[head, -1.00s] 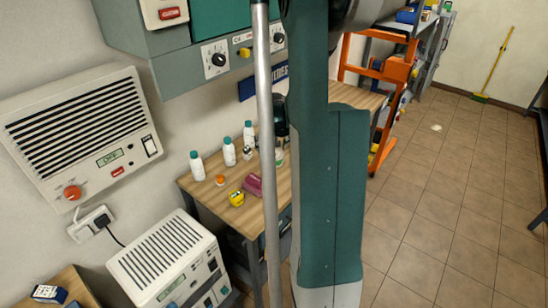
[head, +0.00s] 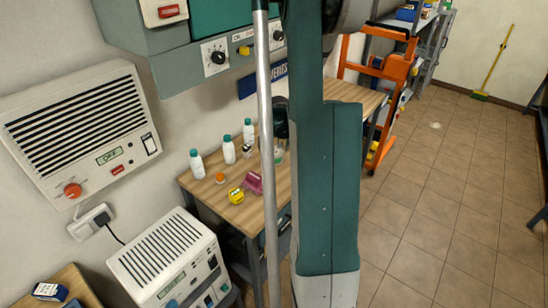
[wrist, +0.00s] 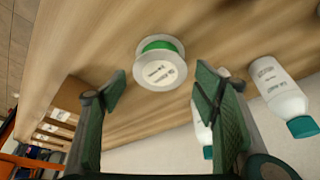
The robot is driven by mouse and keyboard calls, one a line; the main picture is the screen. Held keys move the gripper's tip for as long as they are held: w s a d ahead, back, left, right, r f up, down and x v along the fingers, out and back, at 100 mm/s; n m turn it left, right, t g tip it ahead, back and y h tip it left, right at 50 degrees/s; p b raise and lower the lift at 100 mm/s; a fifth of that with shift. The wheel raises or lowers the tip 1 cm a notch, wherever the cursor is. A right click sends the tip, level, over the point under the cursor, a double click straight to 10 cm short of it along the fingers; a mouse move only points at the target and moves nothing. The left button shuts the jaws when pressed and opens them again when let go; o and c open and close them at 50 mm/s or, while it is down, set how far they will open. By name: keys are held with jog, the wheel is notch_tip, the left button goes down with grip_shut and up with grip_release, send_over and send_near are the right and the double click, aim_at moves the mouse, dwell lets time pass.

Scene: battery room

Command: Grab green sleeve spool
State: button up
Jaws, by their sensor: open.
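The green sleeve spool (wrist: 160,64) stands on the wooden bench top, with white round flanges, a printed label and a green band between them. My gripper (wrist: 160,82) is open and empty, its two dark green fingers spread on the left and right of the spool in the wrist view. The spool appears just beyond the fingertips, and no contact shows. In the head view my arm covers most of the gripper and the spool's surroundings.
Brown boxes (wrist: 62,105) stand at the left. On the bench (head: 208,188) in the head view are a yellow tape roll (head: 236,196) and a pink object (head: 253,183).

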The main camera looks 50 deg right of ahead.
aim_at(274, 152)
jog(key=shift+d+f, duration=0.1)
jog(key=shift+f, duration=0.1)
jog(key=shift+w+f, duration=0.1)
jog(key=shift+f, duration=0.05)
jog(key=shift+x, duration=2.45)
jog(key=c, duration=0.7)
jog(key=shift+r, duration=5)
